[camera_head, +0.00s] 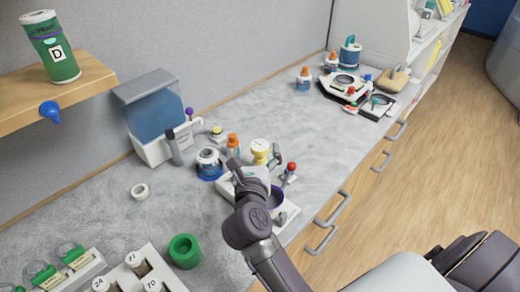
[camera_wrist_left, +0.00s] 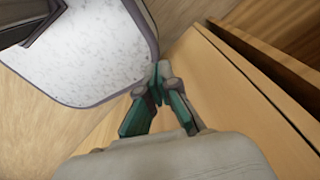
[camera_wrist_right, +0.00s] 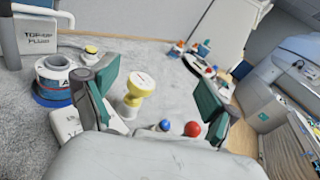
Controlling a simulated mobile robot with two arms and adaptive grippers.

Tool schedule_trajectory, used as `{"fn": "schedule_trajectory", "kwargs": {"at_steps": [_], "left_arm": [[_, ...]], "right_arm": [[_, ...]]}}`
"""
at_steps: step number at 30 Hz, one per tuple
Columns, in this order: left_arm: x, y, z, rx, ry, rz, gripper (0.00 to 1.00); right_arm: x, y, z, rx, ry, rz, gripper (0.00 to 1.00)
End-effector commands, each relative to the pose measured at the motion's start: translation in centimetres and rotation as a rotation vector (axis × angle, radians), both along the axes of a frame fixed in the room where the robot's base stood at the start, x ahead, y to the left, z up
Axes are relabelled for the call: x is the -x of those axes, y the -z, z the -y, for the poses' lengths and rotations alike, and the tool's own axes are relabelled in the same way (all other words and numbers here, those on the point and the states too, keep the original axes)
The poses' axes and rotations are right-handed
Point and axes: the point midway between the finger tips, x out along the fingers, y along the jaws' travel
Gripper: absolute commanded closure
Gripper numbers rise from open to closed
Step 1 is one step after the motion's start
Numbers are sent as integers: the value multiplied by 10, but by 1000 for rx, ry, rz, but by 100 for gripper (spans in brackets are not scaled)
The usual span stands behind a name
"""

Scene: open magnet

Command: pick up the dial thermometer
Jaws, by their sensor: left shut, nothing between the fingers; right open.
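A small yellow item with a round white top (camera_head: 260,147), which may be the dial thermometer, stands on the grey worktop. The right wrist view shows it (camera_wrist_right: 138,88) upright, between and beyond my right fingers; its top's markings are too small to read. My right gripper (camera_wrist_right: 158,82) is open and empty, with one teal-padded finger on each side of that item; I see no contact. In the head view my right arm reaches over the worktop's front edge and hides part of the white device under it. My left gripper (camera_wrist_left: 158,82) is shut and empty, beside wooden drawer fronts.
A blue-based round jar (camera_head: 208,163) and an orange-capped bottle (camera_head: 233,146) stand close left of the item. A red-knobbed part (camera_head: 291,168) is close right. A blue tank (camera_head: 152,115) stands behind. Bare worktop (camera_head: 255,110) lies towards the back.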

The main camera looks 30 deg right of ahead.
Motion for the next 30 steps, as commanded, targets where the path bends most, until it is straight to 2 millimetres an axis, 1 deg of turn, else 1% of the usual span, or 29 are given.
{"fn": "schedule_trajectory", "kwargs": {"at_steps": [1,3,7,11,18,21,26,30], "left_arm": [[0,0,0,0,0,0,100],[0,0,0,0,0,0,100],[0,0,0,0,0,0,100],[0,-4,0,0,1,0,100],[0,-16,0,0,0,-1,100],[0,-18,0,0,0,-1,100],[0,-20,0,0,0,-1,100],[0,-30,0,0,0,-1,100]], "right_arm": [[-1,14,-1,-92,25,-38,13],[0,33,-4,-200,56,-92,13],[2,53,-10,-310,88,-155,13],[-5,61,-5,-334,98,-173,13],[-40,78,21,-329,98,-173,13],[-52,84,28,-329,96,-173,13],[-61,90,35,-332,96,-171,13],[-71,90,43,-327,98,-173,13]]}}
